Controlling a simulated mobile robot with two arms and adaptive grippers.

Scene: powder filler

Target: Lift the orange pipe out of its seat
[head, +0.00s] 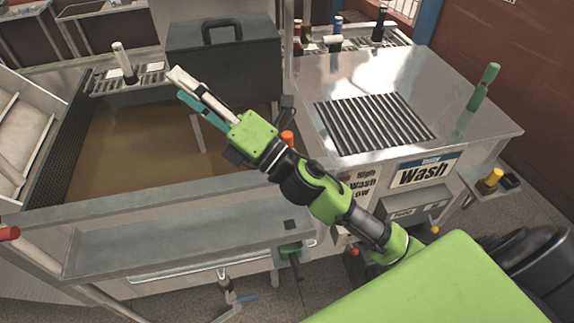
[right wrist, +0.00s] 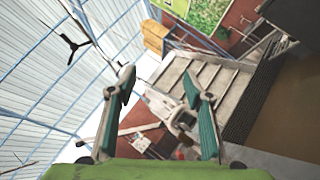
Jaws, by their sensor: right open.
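An orange cylinder end (head: 288,137) shows just behind my right arm in the head view. My arm hides the rest of it, so I cannot tell how it sits or whether it is the pipe. Another red-orange end (head: 8,233) is at the left edge. My right gripper (head: 179,84) is raised over the left tank, well left of the cylinder end. Its fingers are apart with nothing between them, as the right wrist view (right wrist: 157,72) also shows. My left gripper is not in view.
A brown-filled tank (head: 115,140) lies below the gripper, with a dark handled box (head: 225,65) behind. A white upright piece (head: 124,62) stands on the back rack. At right are a grated steel counter (head: 465,115), a green upright pipe (head: 484,86) and a yellow piece (head: 492,178).

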